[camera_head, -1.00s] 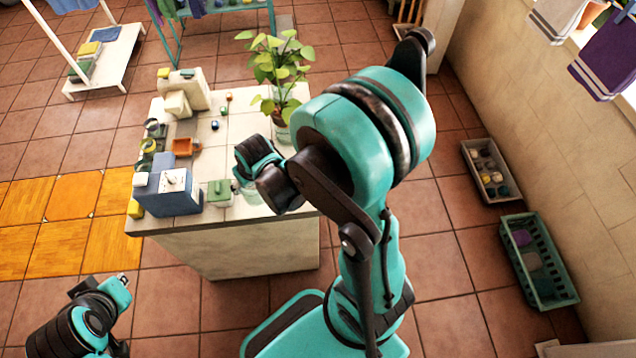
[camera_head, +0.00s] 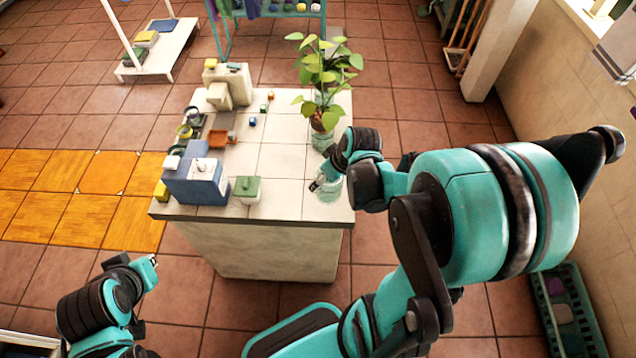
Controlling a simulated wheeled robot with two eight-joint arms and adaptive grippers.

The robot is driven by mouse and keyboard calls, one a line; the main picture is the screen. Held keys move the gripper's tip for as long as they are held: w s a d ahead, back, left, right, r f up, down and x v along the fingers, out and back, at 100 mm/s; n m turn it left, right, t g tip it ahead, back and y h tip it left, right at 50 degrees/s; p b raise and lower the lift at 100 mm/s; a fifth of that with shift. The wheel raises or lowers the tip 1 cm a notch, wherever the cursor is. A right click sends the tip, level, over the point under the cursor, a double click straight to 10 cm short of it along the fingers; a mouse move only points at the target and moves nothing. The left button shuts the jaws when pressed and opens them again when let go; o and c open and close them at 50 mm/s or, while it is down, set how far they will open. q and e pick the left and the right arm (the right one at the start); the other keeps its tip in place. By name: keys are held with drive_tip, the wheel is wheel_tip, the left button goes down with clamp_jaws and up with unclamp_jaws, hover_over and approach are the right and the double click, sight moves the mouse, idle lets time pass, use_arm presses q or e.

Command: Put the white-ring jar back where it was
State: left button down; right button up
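A clear, greenish glass jar (camera_head: 329,190) shows at the right front part of the white tiled counter (camera_head: 285,185). My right gripper (camera_head: 319,183) is at this jar, with its fingers against it; it appears shut on it. I cannot make out a white ring on it, nor whether its base touches the counter. Dark jars with coloured rings (camera_head: 184,132) stand along the counter's left edge. My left gripper (camera_head: 151,263) is empty, low in front of the counter and away from it; its finger opening is too small to judge.
The counter's middle is mostly clear.

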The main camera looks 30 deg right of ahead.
drive_tip(key=w+f+b, duration=0.1)
drive_tip(key=w+f, duration=0.1)
drive_tip(key=w+f+b, duration=0.1)
drive_tip(key=f, duration=0.2)
drive_tip(key=w+f+b, duration=0.1)
drive_tip(key=w+f, duration=0.1)
drive_tip(key=shift+w+d+f, duration=0.2)
drive_tip(key=shift+w+f, duration=0.05)
drive_tip(key=shift+w, duration=0.05)
drive_tip(key=shift+r, duration=0.1)
drive_tip(key=shift+f+b, duration=0.2)
drive_tip(key=shift+b, duration=0.2)
drive_tip(key=o, duration=1.5)
drive_tip(key=shift+r, duration=0.1)
